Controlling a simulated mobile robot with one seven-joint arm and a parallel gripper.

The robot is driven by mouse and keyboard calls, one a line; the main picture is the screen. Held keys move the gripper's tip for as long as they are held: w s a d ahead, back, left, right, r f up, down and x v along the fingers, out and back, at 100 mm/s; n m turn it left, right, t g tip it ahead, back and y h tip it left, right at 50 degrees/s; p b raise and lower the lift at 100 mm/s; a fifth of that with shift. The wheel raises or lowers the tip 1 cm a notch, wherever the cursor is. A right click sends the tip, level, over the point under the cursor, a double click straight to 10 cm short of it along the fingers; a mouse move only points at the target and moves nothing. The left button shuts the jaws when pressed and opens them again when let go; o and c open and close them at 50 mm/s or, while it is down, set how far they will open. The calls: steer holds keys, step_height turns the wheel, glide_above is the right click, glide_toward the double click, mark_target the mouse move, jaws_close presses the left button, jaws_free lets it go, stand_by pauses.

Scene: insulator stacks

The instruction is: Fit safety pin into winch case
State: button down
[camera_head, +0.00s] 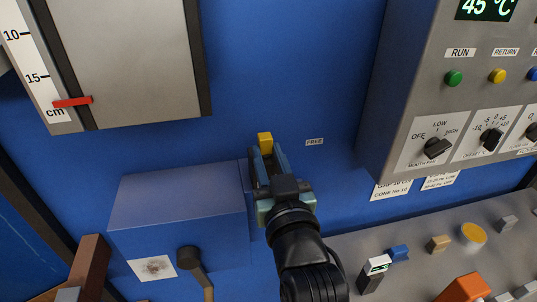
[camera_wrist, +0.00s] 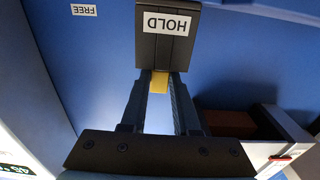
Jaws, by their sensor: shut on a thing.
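My gripper (camera_head: 261,160) is shut on a small yellow piece, likely the safety pin (camera_head: 265,139), whose end shows past the fingertips. In the wrist view the yellow piece (camera_wrist: 160,82) sits between the two fingers. Beyond it is a dark block (camera_wrist: 151,48) with an upside-down HOLD label. I cannot tell whether the yellow piece touches this block. A blue box, likely the winch case (camera_head: 180,198), stands just left of my gripper in the head view, with a dark crank (camera_head: 190,260) on its front. Any pin opening is not visible.
A FREE label (camera_head: 314,142) is on the blue back panel right of my gripper. A grey control box (camera_head: 420,95) with knobs stands at the right. A grey bench (camera_head: 430,245) with several small blocks lies below it. A brown block (camera_head: 90,262) is at lower left.

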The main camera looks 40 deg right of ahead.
steer(key=shift+f, duration=0.15)
steer(key=c, duration=0.6)
jaws_free()
steer(key=shift+p+v, duration=1.55)
steer(key=shift+v, duration=4.9)
steer(key=shift+a, duration=0.1)
